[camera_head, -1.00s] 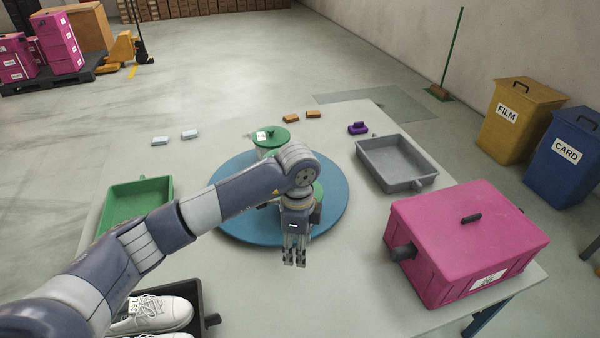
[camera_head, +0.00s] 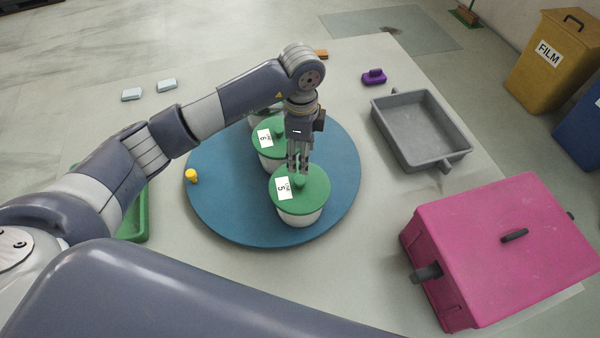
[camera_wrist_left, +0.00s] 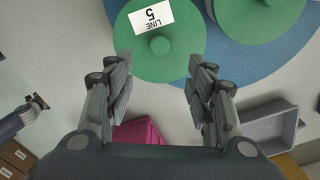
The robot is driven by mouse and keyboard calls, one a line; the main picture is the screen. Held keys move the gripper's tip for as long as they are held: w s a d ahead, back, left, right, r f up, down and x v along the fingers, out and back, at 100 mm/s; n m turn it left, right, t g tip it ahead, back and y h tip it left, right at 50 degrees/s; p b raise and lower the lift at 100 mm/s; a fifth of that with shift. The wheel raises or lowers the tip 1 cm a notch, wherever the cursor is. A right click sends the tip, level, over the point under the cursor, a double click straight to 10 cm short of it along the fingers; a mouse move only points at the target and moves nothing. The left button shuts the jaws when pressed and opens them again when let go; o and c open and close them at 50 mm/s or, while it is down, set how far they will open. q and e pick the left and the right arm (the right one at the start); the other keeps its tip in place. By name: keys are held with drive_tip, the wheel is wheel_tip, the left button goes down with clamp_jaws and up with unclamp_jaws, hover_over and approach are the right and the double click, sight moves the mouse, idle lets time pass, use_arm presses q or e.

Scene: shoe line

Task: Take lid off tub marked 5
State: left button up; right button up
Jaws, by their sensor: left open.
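The tub marked 5 (camera_head: 300,217) is white with a round green lid (camera_head: 313,187) on it. It stands near the front of a blue round turntable (camera_head: 225,210). The lid, its central knob and its label "LINE 5" show in the left wrist view (camera_wrist_left: 160,63). My left gripper (camera_head: 299,170) is above this lid, pointing down. Its fingers are apart and empty, and in the wrist view the knob lies beyond their tips, between them. A dark jointed part at the left of the wrist view may be my right gripper (camera_wrist_left: 38,103); its jaws are unclear.
A second green-lidded tub marked 6 (camera_head: 264,137) stands close behind. A yellow knob (camera_head: 191,176) is at the turntable's left edge. A grey tray (camera_head: 440,160) and a pink lidded box (camera_head: 470,235) stand at right. A purple object (camera_head: 374,77) lies at the back.

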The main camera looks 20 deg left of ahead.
use_arm(q)
hover_over(299, 179)
drive_tip(key=f, duration=0.4)
drive_tip(key=shift+s+d+f+p, duration=0.15)
drive_tip(key=shift+d+f+p, duration=0.1)
drive_tip(key=shift+f+p, duration=0.1)
drive_tip(key=f, duration=0.2)
drive_tip(key=f+p, duration=0.1)
drive_tip(key=f, duration=0.1)
drive_tip(key=shift+a+f+p, duration=0.2)
drive_tip(key=shift+f+p, duration=0.1)
drive_tip(key=shift+f, duration=0.55)
drive_tip(key=c, duration=1.2)
